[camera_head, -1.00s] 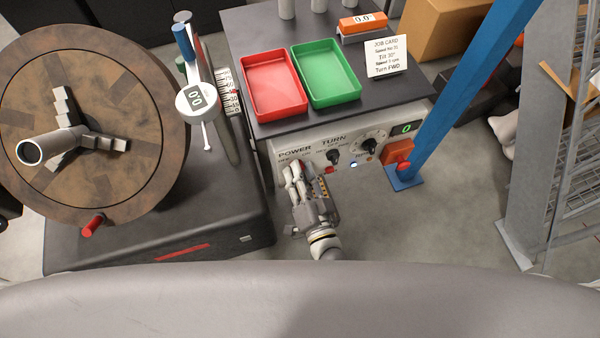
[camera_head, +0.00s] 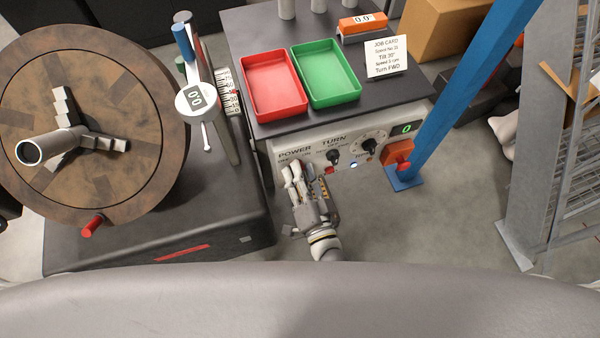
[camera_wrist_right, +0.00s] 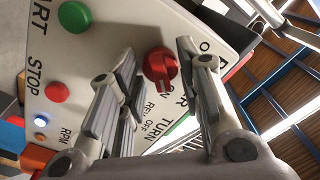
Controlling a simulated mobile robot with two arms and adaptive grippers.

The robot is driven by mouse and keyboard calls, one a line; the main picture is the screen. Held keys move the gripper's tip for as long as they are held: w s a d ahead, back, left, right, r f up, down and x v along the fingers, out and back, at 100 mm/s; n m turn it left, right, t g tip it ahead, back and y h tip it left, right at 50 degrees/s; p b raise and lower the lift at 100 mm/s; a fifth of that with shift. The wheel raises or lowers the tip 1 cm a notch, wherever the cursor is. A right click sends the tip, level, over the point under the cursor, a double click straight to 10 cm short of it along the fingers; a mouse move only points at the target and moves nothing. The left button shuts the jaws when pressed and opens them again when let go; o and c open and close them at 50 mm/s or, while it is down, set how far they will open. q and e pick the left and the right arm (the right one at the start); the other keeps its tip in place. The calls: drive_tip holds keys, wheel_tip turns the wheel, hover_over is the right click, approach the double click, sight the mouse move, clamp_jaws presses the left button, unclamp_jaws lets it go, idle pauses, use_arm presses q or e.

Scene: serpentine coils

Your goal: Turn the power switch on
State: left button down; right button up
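The power switch is a red rotary knob (camera_wrist_right: 160,65) on the white control panel (camera_wrist_right: 120,30), seen in the right wrist view. My right gripper (camera_wrist_right: 157,55) is open, with one finger on each side of the knob in that view. I cannot tell whether the fingers touch it. In the head view my right gripper (camera_head: 300,172) is in front of the panel (camera_head: 307,142), below the POWER label (camera_head: 295,152), and hides the switch. My left gripper is not in view.
The panel also has a black TURN knob (camera_head: 333,157), a speed dial (camera_head: 369,145), a green START button (camera_wrist_right: 75,17) and a red STOP button (camera_wrist_right: 57,92). Red (camera_head: 275,110) and green (camera_head: 350,97) trays sit above. A blue post (camera_head: 465,85) stands right.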

drive_tip(key=v, duration=1.2)
idle(0.3)
